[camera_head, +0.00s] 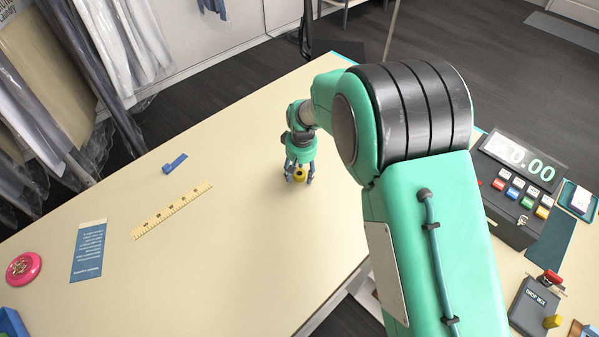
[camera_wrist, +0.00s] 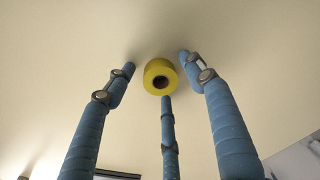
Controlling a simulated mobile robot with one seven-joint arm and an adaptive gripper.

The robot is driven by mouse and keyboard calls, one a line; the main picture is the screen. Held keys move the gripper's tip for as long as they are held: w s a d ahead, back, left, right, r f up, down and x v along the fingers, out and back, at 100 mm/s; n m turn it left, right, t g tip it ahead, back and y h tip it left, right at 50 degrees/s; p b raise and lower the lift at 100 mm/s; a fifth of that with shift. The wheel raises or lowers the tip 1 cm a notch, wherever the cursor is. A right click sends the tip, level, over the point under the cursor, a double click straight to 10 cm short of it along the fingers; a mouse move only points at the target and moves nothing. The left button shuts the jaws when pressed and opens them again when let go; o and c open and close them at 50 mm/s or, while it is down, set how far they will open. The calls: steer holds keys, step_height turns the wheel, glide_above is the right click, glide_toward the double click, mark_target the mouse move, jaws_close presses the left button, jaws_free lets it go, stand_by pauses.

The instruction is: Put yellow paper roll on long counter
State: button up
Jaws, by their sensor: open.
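The yellow paper roll (camera_head: 299,175) is at the long cream counter (camera_head: 230,240), between the fingers of my gripper (camera_head: 299,179). In the wrist view the yellow roll (camera_wrist: 160,77) shows its dark round core, with the cream surface behind it. The blue-wrapped fingers of my gripper (camera_wrist: 158,85) are spread around the roll, and gaps show between the side fingers and the roll. The lower finger's tip is close to the roll; I cannot tell whether it touches. My gripper is open.
A yellow ruler (camera_head: 172,209), a blue tape dispenser (camera_head: 175,163), a blue card (camera_head: 88,250) and a pink round dish (camera_head: 23,267) lie left on the counter. A cash register (camera_head: 515,185) stands right. Counter around the gripper is clear. Garments in plastic (camera_head: 120,40) hang upper left.

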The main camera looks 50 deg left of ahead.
mark_target(301, 176)
step_height(301, 176, up, 12)
steer(key=d, duration=0.1)
steer(key=shift+s+p, duration=0.2)
steer(key=shift+p, duration=0.25)
stand_by(0.3)
steer(key=shift+r, duration=0.1)
stand_by(0.4)
stand_by(0.5)
